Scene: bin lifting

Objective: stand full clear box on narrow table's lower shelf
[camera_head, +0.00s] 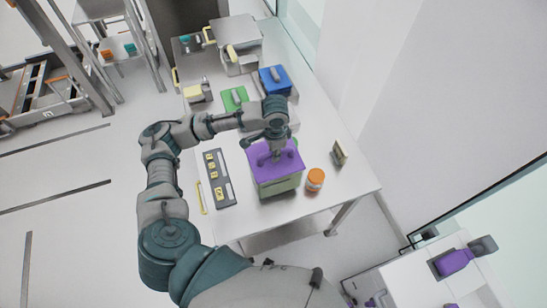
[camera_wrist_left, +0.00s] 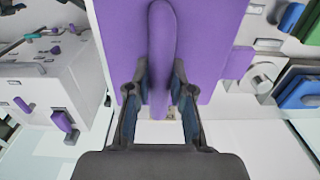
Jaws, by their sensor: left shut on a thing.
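A clear box with a purple lid (camera_head: 262,174) is at the near end of a long white table (camera_head: 240,222). Its see-through sides look greenish, and what is inside cannot be made out. My left gripper (camera_head: 274,152) is above the lid, shut on its upright handle. In the left wrist view, the purple handle (camera_wrist_left: 161,45) stands between the two fingers of the left gripper (camera_wrist_left: 159,92). I cannot tell whether the box rests on the tabletop or hangs just above it. My right gripper is not in view. Which table is the narrow one is unclear.
An orange-lidded jar (camera_head: 315,180) and a small brown stand (camera_head: 339,152) are right of the box. A dark tray (camera_head: 217,178) lies left. Green (camera_head: 234,98) and blue (camera_head: 274,79) lidded boxes stand farther back. A white table (camera_head: 415,275) is at lower right.

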